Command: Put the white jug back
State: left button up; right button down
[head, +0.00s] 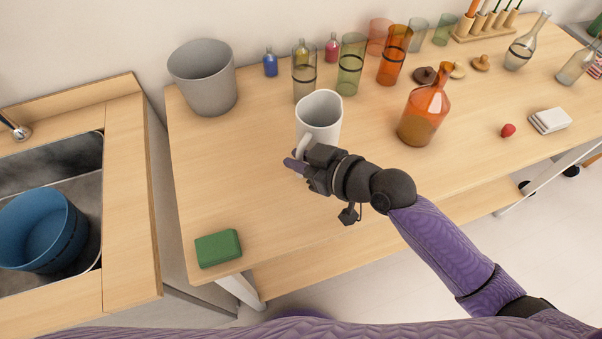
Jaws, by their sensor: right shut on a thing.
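The white jug (319,112) is in the middle of the head view, over the wooden table, upright or nearly so with its open mouth showing. Its handle (301,146) points down towards my right gripper (296,162). My right gripper is shut on the jug at its handle side. The fingers partly hide the lower handle. I cannot tell whether the jug's base touches the table. My left gripper is not in view.
A grey bin (203,80) stands left of the jug. Glasses, small bottles and an orange bottle (425,112) stand behind and right. A green sponge (218,248) lies near the front edge. A sink with a blue bucket (40,230) is at left.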

aim_at(300, 176)
notch_tip(300, 176, down, 3)
jog(key=shift+f+b, duration=0.2)
jog(key=shift+b, duration=0.55)
jog(key=shift+r, duration=0.1)
jog(key=shift+f, duration=0.2)
jog(key=c, duration=0.6)
grip_release()
jog(key=shift+c, duration=0.2)
